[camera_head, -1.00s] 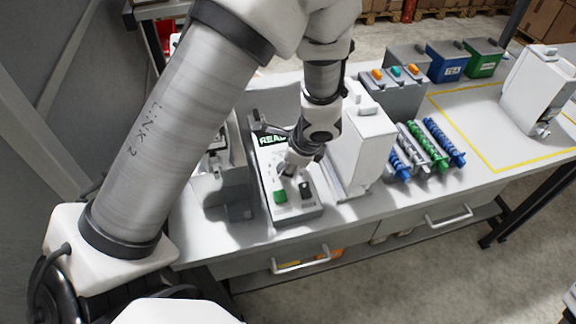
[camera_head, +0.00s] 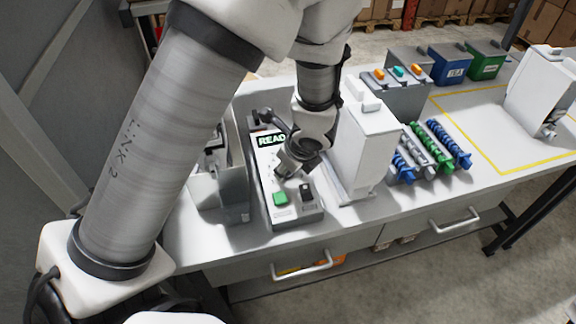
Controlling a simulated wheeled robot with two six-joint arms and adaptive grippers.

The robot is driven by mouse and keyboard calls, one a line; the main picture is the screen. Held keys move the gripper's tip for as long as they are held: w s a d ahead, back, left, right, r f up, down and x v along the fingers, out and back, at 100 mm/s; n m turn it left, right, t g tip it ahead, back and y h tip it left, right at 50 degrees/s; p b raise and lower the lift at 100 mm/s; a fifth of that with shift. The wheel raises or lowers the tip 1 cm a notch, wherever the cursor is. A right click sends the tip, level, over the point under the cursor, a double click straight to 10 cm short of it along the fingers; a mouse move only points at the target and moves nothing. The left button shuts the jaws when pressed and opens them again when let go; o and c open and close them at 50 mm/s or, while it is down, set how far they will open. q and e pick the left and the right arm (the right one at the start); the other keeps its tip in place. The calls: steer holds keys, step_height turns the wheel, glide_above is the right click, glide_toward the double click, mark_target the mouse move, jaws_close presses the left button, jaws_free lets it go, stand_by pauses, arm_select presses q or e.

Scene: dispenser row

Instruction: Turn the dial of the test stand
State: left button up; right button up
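The test stand (camera_head: 296,214) is a light box with a dark base on the bench, left of centre. Its lit display (camera_head: 270,140) reads "READ", with the rest of the word covered by my arm. A green button (camera_head: 280,199) and a black switch (camera_head: 306,192) sit on its front part. My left gripper (camera_head: 284,172) points down at the middle of the panel, just behind the green button. The dial is hidden, apparently by the gripper, and I cannot tell whether they touch. The finger opening is too small and covered to judge. My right gripper is not in view.
A tall white dispenser (camera_head: 366,150) stands close on the right of the stand, and a grey fixture (camera_head: 234,185) on its left. Several blue, green and grey augers (camera_head: 430,150) lie farther right. A yellow-outlined area (camera_head: 480,110) of the bench is mostly clear.

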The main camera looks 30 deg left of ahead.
arm_select(q)
steer(key=shift+f, duration=0.1)
steer(key=o, duration=1.1)
steer(key=shift+o, duration=0.2)
steer(key=shift+d, duration=0.1)
steer(key=shift+d+r, duration=0.1)
steer(key=shift+r, duration=0.5)
steer(key=v, duration=0.6)
steer(key=shift+d, duration=0.25)
steer(key=shift+s, duration=0.15)
